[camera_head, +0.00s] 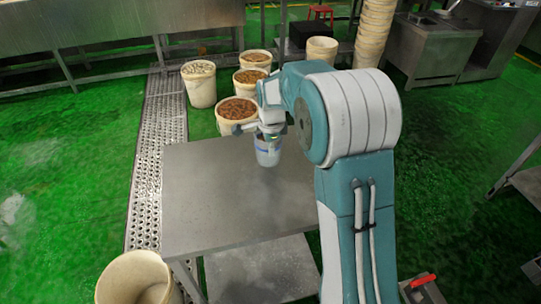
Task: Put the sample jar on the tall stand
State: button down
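The sample jar (267,153) is a pale, translucent container with a blue band. It shows upright over the far part of a grey metal table (215,200). My gripper (271,132) points down at the jar's top, and its fingers overlap the rim in the picture. The fingers are small and partly hidden by my arm, so I cannot tell whether they are closed on the jar. I also cannot tell whether the jar's base touches the tabletop. I cannot tell for sure which surface is the tall stand.
Tubs with brown contents (237,108) stand on the green floor behind the table. An empty cream bucket (137,280) is at the front left. A drain grate (160,140) runs along the left. The tabletop's left and front are clear. A steel cabinet (430,50) stands at the back right.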

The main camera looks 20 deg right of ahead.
aim_at(275, 165)
jog(key=shift+s+d+f, duration=0.1)
jog(key=shift+d+f, duration=0.35)
jog(key=shift+f, duration=0.2)
jog(key=shift+d+f, duration=0.45)
jog(key=shift+f, duration=0.15)
jog(key=shift+d, duration=0.3)
jog(key=c, duration=1.2)
grip_release()
jog(key=shift+a+f, duration=0.15)
jog(key=shift+a, duration=0.25)
jog(key=shift+c, duration=0.2)
jog(key=o, duration=0.4)
jog(key=shift+a, duration=0.3)
jog(key=shift+o, duration=0.2)
jog(key=shift+a, duration=0.15)
jog(key=shift+d, duration=0.45)
jog(key=shift+d+r, duration=0.15)
jog(key=shift+r, duration=0.1)
jog(key=s+r+n+t, duration=0.15)
jog(key=s+r, duration=0.25)
jog(key=r, duration=0.5)
jog(key=s+r+n, duration=0.3)
jog(key=s+r, duration=0.1)
jog(key=r, duration=0.4)
jog(key=s+a+n+t, duration=0.1)
jog(key=s+n+t, duration=0.2)
jog(key=s+n, duration=1)
jog(key=s, duration=0.9)
jog(key=shift+s+a, duration=0.15)
jog(key=shift+s, duration=0.05)
